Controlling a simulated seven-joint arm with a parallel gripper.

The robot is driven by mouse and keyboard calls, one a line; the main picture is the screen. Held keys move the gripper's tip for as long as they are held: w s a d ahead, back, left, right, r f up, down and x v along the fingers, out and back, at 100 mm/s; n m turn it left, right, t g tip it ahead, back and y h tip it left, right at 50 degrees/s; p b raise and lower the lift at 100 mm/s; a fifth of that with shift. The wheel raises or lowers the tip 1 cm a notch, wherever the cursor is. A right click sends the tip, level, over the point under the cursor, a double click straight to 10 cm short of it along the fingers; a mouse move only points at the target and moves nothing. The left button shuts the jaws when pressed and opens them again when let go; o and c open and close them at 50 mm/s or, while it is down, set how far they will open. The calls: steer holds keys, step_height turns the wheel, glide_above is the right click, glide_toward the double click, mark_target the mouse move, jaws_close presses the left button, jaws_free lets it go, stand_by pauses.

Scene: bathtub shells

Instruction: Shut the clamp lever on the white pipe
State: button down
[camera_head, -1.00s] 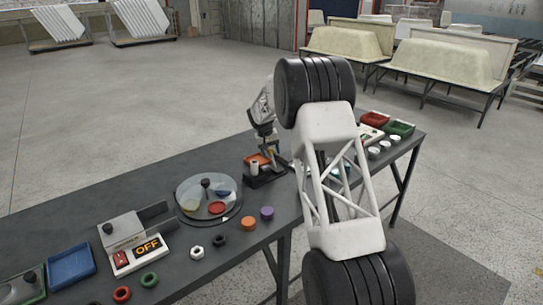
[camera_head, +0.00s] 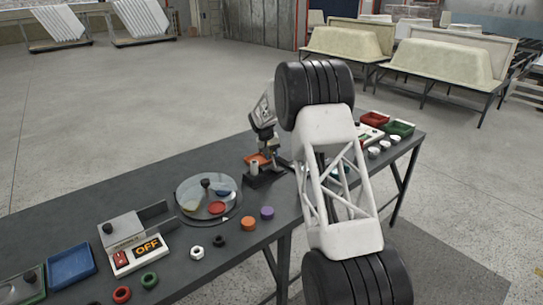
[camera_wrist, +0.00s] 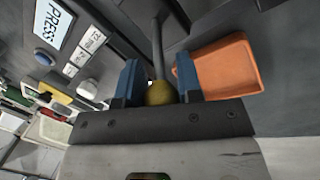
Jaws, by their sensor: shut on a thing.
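The clamp (camera_head: 266,178) has a dark base on the table, with a short white pipe (camera_head: 254,168) upright at its left end. My gripper (camera_head: 270,140) is above the clamp's right part. In the wrist view its two blue fingers (camera_wrist: 158,82) are shut on the yellow knob (camera_wrist: 160,94) of the clamp lever. The lever's dark rod (camera_wrist: 158,45) runs away from the knob between the fingers. In the head view the lever looks raised, roughly upright; the hand partly hides it. The white pipe cannot be made out in the wrist view.
An orange tray (camera_head: 256,158) lies just behind the clamp; it is close beside the fingers in the wrist view (camera_wrist: 220,68). A round dish (camera_head: 208,196) stands to the left.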

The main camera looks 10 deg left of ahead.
steer(key=shift+s+d+r+t+y, duration=0.15)
steer(key=shift+t+y, duration=0.15)
steer(key=shift+y, duration=0.1)
steer(key=shift+s+d+r+t+y, duration=0.25)
steer(key=shift+s+d+t+y, duration=0.35)
steer(key=shift+t+y, duration=0.35)
steer(key=shift+s+d+m+t+y, duration=0.4)
steer(key=shift+s+d+t+y, duration=0.25)
steer(key=shift+t+y, duration=0.35)
steer(key=shift+s+d+f+t+y, duration=0.2)
steer(key=shift+s+d+t+y, duration=0.25)
steer(key=shift+t+y, duration=0.35)
stand_by(0.3)
steer(key=c, duration=0.8)
jaws_free()
steer(key=shift+v, duration=3.9)
steer(key=shift+s, duration=0.1)
